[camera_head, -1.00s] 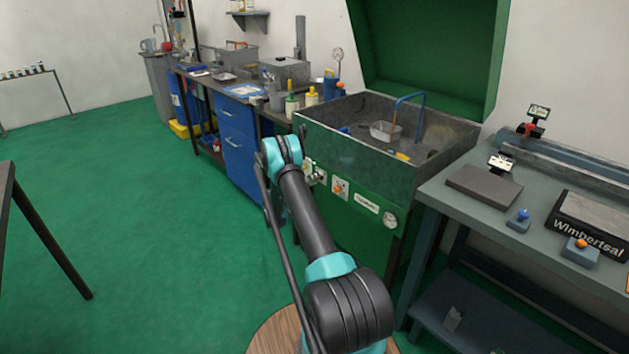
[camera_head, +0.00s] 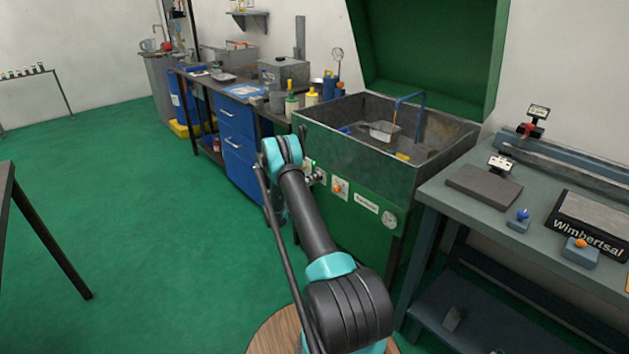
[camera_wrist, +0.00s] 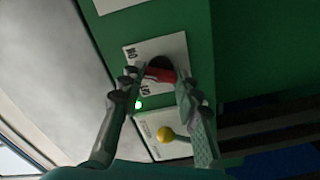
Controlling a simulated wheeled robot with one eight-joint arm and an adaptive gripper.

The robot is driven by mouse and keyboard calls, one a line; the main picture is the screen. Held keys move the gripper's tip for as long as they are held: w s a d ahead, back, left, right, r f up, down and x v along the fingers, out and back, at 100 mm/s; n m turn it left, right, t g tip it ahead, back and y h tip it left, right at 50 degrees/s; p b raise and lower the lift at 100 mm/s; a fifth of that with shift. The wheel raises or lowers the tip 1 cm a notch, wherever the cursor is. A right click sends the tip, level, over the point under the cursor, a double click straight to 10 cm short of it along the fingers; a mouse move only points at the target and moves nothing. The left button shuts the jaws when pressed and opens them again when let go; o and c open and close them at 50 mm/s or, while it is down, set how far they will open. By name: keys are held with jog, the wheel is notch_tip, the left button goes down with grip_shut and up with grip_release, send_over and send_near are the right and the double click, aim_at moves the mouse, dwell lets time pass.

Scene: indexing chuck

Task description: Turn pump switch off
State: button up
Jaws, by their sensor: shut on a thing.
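The pump switch (camera_wrist: 160,75) shows in the wrist view as a red handle on a dark round base, on a white label plate with black lettering. My gripper (camera_wrist: 157,82) has one finger on each side of the red handle and is shut on it. The fingertips cover part of the handle and lettering, so the set position cannot be read. A small lit green light (camera_wrist: 138,104) is beside the left finger. In the head view my arm hides most of the switch and the gripper.
A yellow ball knob (camera_wrist: 166,134) on another white plate sits close to my fingers. The green cabinet front (camera_head: 370,235) carries an orange knob (camera_head: 338,188) and a round gauge (camera_head: 389,219). A grey workbench (camera_head: 480,220) stands at the right; open floor lies left.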

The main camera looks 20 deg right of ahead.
jog(key=n, duration=1.1)
jog(key=shift+f, duration=0.15)
jog(key=shift+a+n, duration=0.1)
jog(key=shift+n, duration=0.2)
dwell(0.4)
jog(key=o, duration=1.1)
jog(key=v, duration=1.2)
